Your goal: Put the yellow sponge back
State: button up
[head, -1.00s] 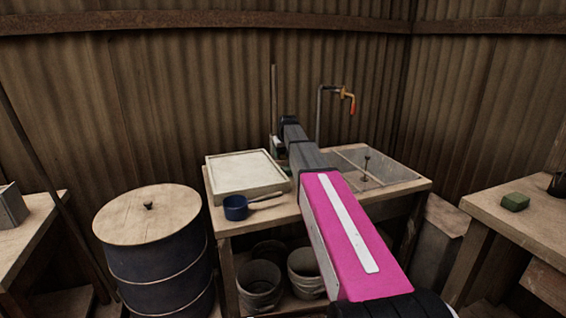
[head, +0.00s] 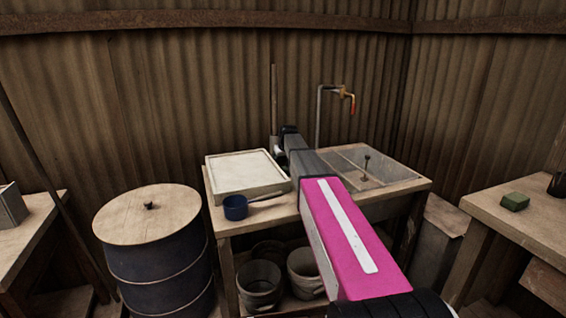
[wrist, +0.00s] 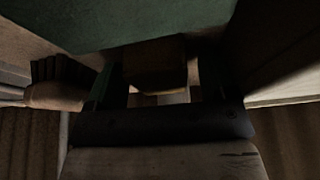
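My gripper (wrist: 158,92) is at the back of the wooden sink bench in the head view, mostly hidden behind my own forearm. In the dark wrist view, a brownish-yellow block (wrist: 155,65), which looks like the yellow sponge, sits between or just beyond the dark fingers. I cannot tell whether the fingers touch it. A large dark green surface (wrist: 130,22) fills the top of the wrist view. The sponge cannot be made out in the head view.
The bench (head: 262,217) holds a pale tray (head: 243,172), a blue dipper (head: 236,207) and a grey sink (head: 385,166) with a tap (head: 345,93). A lidded drum (head: 150,215) stands left. A green block (head: 515,201) lies on the right table.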

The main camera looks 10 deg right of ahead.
jog(key=v, duration=1.2)
jog(key=shift+r, duration=0.2)
